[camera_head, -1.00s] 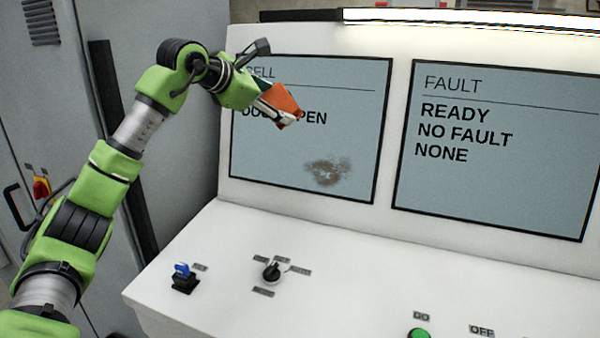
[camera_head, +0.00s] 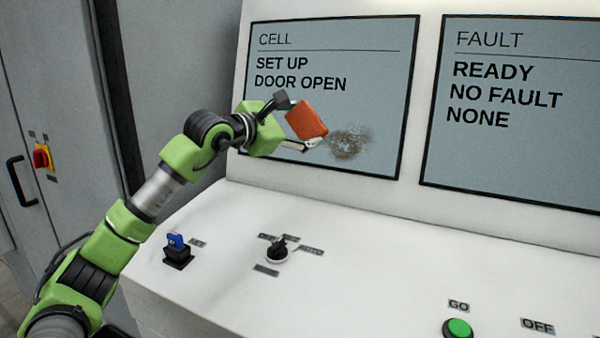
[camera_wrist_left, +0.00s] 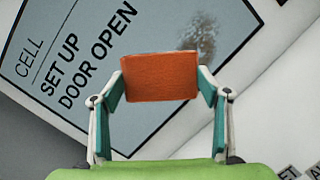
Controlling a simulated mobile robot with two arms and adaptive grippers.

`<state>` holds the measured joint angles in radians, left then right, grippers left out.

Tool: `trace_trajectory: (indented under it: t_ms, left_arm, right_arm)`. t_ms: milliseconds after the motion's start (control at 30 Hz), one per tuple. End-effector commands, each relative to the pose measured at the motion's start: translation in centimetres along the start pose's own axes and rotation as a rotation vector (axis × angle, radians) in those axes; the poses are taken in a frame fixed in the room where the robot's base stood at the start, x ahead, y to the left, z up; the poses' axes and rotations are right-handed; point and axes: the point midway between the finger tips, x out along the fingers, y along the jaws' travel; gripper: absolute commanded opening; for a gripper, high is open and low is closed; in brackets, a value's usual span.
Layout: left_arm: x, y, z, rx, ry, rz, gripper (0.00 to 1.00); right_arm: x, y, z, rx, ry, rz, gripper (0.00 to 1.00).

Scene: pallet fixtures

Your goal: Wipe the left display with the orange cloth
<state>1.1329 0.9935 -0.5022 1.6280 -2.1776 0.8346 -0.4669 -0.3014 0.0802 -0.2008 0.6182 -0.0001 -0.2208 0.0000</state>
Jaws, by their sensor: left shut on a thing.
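The left display (camera_head: 330,60) reads CELL, SET UP, DOOR OPEN. A brown smudge (camera_head: 350,144) marks its lower right part; the smudge also shows in the left wrist view (camera_wrist_left: 202,36). My left gripper (camera_head: 308,128) is shut on the orange cloth (camera_head: 306,118), a folded block. In the left wrist view the cloth (camera_wrist_left: 160,77) sits between the two finger pads. In the head view the cloth is just left of the smudge. I cannot tell whether it touches the screen. My right gripper is not in view.
The right display (camera_head: 520,100) reads FAULT, READY, NO FAULT, NONE. The white console top (camera_head: 370,245) below carries a blue key switch (camera_head: 177,250), a black knob (camera_head: 278,249) and a green button (camera_head: 458,329). A grey cabinet (camera_head: 60,90) stands at the left.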

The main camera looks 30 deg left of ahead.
Motion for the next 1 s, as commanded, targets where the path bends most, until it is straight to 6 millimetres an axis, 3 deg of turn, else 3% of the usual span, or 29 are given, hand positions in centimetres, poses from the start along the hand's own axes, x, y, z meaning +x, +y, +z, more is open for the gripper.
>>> trace_trajectory:
  t_ms: [33,100,300,467,1000]
  left_arm:
    - [0.3,-1.8,-2.0,0.003,-0.011,0.011,0.52]
    - [0.4,-2.5,-2.8,0.008,-0.025,0.025,0.52]
    - [0.5,-3.3,-3.7,0.015,-0.048,0.047,0.52]
    - [1.1,-3.1,-3.7,0.013,-0.050,0.048,0.52]
    - [5.9,-2.9,-4.9,0.013,-0.049,0.047,0.52]
  right_arm:
    - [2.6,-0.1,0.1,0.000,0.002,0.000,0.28]
    - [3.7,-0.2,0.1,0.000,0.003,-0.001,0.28]
    - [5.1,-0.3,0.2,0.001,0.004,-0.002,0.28]
    - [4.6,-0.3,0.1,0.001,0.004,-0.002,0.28]
    - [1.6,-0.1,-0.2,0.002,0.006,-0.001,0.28]
